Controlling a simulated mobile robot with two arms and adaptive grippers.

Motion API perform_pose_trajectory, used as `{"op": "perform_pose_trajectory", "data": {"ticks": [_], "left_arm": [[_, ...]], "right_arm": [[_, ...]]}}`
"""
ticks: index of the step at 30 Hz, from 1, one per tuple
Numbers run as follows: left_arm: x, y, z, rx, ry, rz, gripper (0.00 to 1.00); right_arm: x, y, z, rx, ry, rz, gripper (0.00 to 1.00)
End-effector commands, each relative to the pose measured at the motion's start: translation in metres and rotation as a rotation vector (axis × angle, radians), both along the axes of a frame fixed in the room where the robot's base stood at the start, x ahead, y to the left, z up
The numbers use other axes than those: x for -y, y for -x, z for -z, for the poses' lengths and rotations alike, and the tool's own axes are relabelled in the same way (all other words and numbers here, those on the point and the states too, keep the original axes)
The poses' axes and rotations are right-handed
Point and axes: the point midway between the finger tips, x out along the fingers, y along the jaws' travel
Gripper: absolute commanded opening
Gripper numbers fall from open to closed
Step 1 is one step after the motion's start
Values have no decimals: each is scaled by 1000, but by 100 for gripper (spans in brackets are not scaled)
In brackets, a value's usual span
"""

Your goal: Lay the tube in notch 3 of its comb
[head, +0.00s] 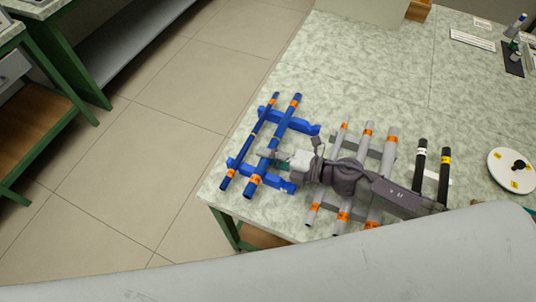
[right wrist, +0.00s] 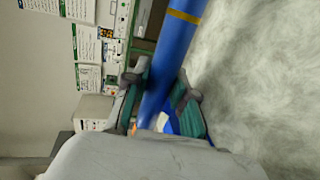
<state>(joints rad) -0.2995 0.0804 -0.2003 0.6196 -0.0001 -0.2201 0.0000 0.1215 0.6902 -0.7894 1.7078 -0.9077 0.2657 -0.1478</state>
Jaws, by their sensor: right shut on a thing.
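A thick blue tube (head: 284,122) with orange marks near its ends lies slantwise over the two blue bars of a comb (head: 305,127). My right gripper (head: 272,158) is shut on this tube near its lower half. In the right wrist view the blue tube (right wrist: 179,45), with a yellow band, runs between the two fingers (right wrist: 158,100). A thinner blue tube (head: 262,122) lies to its left across the same comb. I cannot tell whether the held tube rests in a notch or hovers just above. My left gripper is not in view.
Several grey tubes (head: 386,152) with orange marks lie on a grey comb right of the blue one, partly under my right arm. Two black rods (head: 420,165) are further right, near a white round dish (head: 505,161). The table (head: 350,70) is clear behind the combs.

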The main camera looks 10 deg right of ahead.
Motion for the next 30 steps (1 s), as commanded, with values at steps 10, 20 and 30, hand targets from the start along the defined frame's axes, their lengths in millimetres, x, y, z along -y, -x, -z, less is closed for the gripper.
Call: {"op": "perform_pose_trajectory", "data": {"ticks": [10,20,30], "left_arm": [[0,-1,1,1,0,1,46],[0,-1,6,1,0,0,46],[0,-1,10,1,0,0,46]], "right_arm": [[0,0,1,1,-1,0,6],[0,0,8,0,0,0,6],[0,0,12,1,-1,0,34]]}}
